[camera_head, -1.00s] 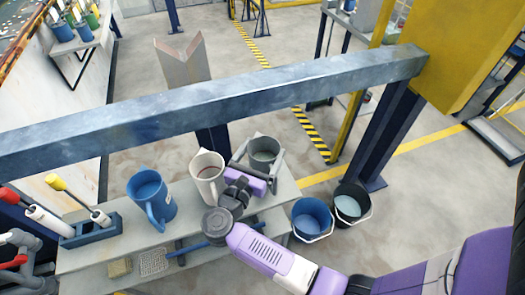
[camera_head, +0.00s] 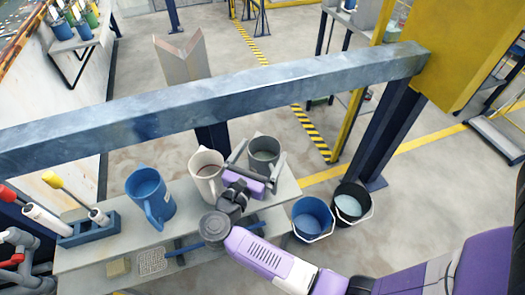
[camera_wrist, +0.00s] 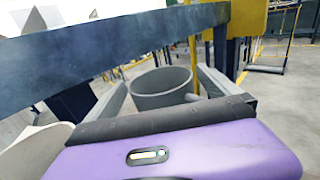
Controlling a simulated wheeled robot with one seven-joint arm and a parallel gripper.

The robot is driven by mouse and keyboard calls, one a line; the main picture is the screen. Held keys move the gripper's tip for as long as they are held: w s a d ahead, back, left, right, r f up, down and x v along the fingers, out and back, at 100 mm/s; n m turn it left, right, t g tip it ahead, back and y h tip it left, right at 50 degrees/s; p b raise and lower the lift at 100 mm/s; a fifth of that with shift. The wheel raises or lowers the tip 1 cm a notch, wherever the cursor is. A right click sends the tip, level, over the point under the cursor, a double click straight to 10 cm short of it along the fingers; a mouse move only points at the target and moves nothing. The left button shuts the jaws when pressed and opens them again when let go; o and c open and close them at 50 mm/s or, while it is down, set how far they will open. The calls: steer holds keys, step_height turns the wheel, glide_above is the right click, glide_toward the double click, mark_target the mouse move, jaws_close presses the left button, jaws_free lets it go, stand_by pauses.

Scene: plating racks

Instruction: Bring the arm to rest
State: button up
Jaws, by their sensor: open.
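My gripper (camera_head: 262,158) is open and empty, with its purple body over the bench (camera_head: 105,250). Its two grey fingers point away from me toward the grey mug (camera_head: 264,146). In the wrist view the grey mug (camera_wrist: 162,90) shows beyond and between the spread fingers, its handle to the right. The gripper body hides the mug's lower part. A white mug (camera_head: 205,168) with dark contents stands close at the left of the gripper; its pale side shows at the left of the wrist view (camera_wrist: 28,150). A blue mug (camera_head: 147,188) stands further left.
A thick grey beam (camera_head: 210,103) crosses just beyond the mugs. Two buckets, one blue (camera_head: 312,222) and one black (camera_head: 352,205), stand on the floor right of the bench. A rack with handled tools (camera_head: 90,228) is at the left. A sponge (camera_head: 118,266) lies in front.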

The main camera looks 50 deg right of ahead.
steer(key=b+v, duration=0.1)
steer(key=v, duration=0.5)
steer(key=shift+a+b, duration=0.3)
steer(key=shift+a, duration=0.1)
steer(key=s+a+r+n+t+y, duration=0.35)
steer(key=s+r+n+t, duration=0.35)
steer(key=n, duration=0.8)
steer(key=s+a+r+n+t+y, duration=0.25)
steer(key=s+n+t+y, duration=0.2)
steer(key=n+t, duration=0.7)
steer(key=s+a+f+n+g+y, duration=0.1)
steer(key=s+a+n+g+y, duration=0.2)
steer(key=n, duration=0.9)
steer(key=s+a+f+n+g+y, duration=0.2)
steer(key=s+n+y, duration=0.4)
steer(key=s+n, duration=0.3)
steer(key=shift+a+f+n+g, duration=0.35)
steer(key=shift+a+n+g, duration=0.75)
steer(key=shift+n, duration=0.95)
